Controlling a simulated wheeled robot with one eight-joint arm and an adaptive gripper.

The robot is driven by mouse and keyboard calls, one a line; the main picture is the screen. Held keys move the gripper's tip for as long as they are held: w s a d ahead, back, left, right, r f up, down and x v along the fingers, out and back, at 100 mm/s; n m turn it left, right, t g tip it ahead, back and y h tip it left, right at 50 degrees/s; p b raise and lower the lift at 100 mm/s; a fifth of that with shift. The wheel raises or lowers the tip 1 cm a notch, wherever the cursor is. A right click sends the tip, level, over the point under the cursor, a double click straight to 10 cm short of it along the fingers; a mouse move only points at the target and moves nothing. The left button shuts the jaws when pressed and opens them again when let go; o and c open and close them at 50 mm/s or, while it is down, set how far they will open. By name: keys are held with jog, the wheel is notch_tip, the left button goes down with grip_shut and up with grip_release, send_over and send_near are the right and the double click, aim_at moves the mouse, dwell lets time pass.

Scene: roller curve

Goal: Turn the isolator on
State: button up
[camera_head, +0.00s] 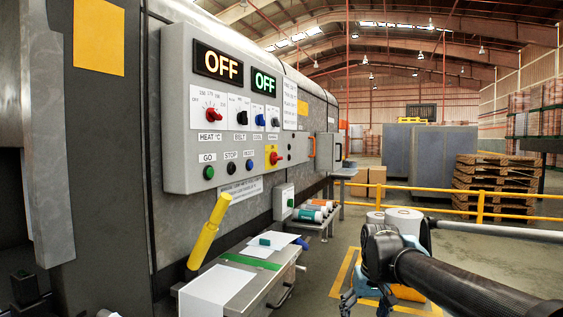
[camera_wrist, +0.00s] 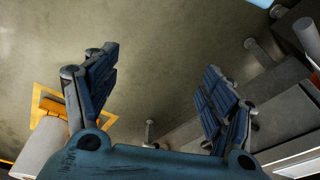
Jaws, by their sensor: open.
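The grey control panel (camera_head: 235,115) is on the side of the machine at the left of the head view. The isolator (camera_head: 274,156) looks like the red rotary handle on a yellow plate at the panel's lower right. The handle seems to lie roughly level, but it is too small to read its marks. My gripper (camera_head: 366,304) hangs low at the bottom of the head view, right of the panel and well apart from it. In the wrist view, my gripper (camera_wrist: 158,85) is open and empty, with its two fingers spread over the floor. The isolator is not in the wrist view.
Two lit OFF signs (camera_head: 218,64) top the panel, with several knobs and buttons below. A yellow lever (camera_head: 209,232) and a bench (camera_head: 228,284) stand in front. A yellow rail (camera_head: 480,204), pallets (camera_head: 493,186) and rolls (camera_head: 404,220) are to the right.

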jog(key=w+a+r+n+y, duration=0.45)
jog(key=w+a+r, duration=0.35)
jog(key=w+r, duration=0.4)
jog(key=n+t+y, duration=0.4)
jog(key=n+y, duration=0.5)
jog(key=y, duration=0.3)
send_near(280, 158)
jog(key=x, duration=0.9)
jog(key=shift+w+a, duration=0.2)
jog(key=shift+w, duration=0.1)
jog(key=c, duration=1.1)
jog(key=shift+o, duration=0.2)
jog(key=shift+d, duration=0.2)
jog(key=shift+a+m, duration=0.1)
jog(key=shift+m, duration=0.15)
